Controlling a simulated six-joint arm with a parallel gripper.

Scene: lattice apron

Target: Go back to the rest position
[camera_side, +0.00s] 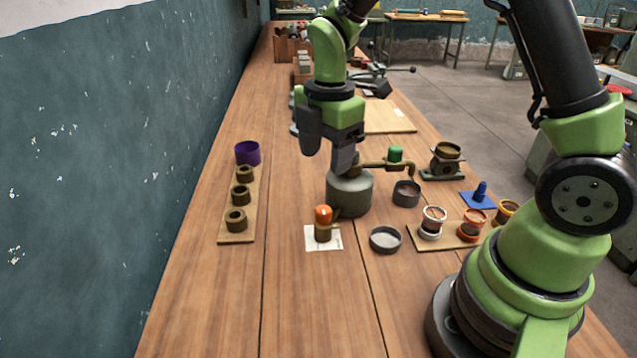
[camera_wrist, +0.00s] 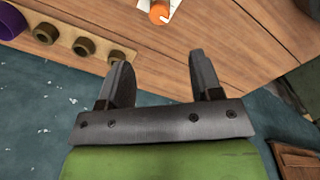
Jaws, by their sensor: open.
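My gripper (camera_side: 345,158) hangs over the middle of the wooden bench in the side view, just above or behind a grey round canister; the exact gap is hard to tell. In the wrist view my gripper (camera_wrist: 165,75) has its two dark fingers spread apart. Nothing sits between them, only bare bench behind. An orange-topped piece (camera_side: 323,222) stands upright on a white square card (camera_side: 310,243) in front of the canister, apart from my gripper. The orange top also shows at the upper edge of the wrist view (camera_wrist: 159,13).
A board with several dark rings (camera_side: 228,237) and a purple cup (camera_side: 247,153) lie left. The grey canister (camera_side: 349,195), a shallow dish (camera_side: 385,240), a dark cup (camera_side: 406,194) and a blue piece (camera_side: 480,192) stand right. Bench space at the front left is clear. A wall borders the left.

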